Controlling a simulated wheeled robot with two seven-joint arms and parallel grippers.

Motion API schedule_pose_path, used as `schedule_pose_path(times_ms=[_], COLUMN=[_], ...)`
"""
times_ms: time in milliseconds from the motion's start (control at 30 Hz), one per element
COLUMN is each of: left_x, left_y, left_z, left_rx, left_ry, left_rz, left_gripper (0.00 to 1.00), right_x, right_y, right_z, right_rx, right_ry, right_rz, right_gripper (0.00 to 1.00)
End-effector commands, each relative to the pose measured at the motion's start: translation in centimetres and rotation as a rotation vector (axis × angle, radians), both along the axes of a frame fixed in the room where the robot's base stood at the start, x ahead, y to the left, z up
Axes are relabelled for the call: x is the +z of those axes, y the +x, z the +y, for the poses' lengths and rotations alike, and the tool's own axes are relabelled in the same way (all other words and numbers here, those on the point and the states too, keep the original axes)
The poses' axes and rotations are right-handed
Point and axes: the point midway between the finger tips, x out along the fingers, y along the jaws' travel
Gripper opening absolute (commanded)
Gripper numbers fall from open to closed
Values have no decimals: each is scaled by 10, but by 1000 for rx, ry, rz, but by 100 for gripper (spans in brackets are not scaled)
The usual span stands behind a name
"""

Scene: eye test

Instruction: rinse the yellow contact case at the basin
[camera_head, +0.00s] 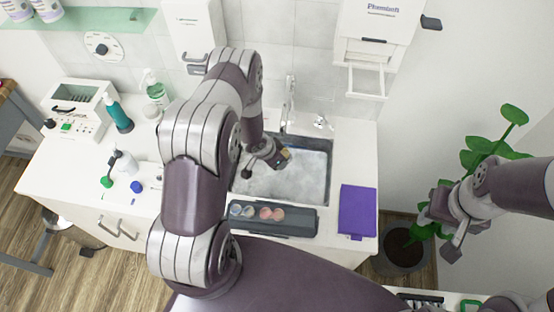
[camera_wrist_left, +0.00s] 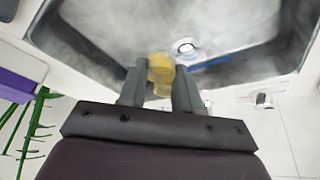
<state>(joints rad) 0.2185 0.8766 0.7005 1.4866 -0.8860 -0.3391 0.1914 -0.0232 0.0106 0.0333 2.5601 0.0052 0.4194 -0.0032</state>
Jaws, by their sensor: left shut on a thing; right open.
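The yellow contact case (camera_head: 284,155) is small and partly hidden by my left gripper (camera_head: 277,158), which is shut on it over the basin (camera_head: 302,182). In the left wrist view the case (camera_wrist_left: 160,70) sits between the two dark fingers of the left gripper (camera_wrist_left: 160,80), and the fingers cover its sides. The basin (camera_wrist_left: 105,25) fills the upper part of that view, its inside cloudy grey-white. Whether water is running cannot be told. My right gripper (camera_head: 441,222) is open and empty at the right, away from the basin, in front of the plant.
A tap (camera_head: 289,98) stands behind the basin. A dark tray (camera_head: 300,222) with several round coloured items lies along its front edge. Bottles (camera_head: 118,115) stand at the left. A potted plant (camera_head: 490,150) is at the right.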

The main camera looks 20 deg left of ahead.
Motion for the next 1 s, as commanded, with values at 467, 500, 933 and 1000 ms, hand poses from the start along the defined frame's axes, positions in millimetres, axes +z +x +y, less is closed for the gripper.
schedule_pose_path(times_ms=[467,500,933,1000], left_x=[-72,-78,-106,-105], left_y=[0,0,0,0], left_z=[0,0,0,0], left_rx=[-1,-1,-1,-1], left_ry=[0,0,0,0], left_rz=[0,0,0,0], left_gripper=[5,5,6,6], right_x=[-64,-69,-93,-93], right_y=[0,0,0,0], right_z=[0,0,0,0], right_rx=[0,0,0,0], right_ry=[0,0,0,0], right_rz=[0,0,0,0], right_gripper=[43,43,43,43])
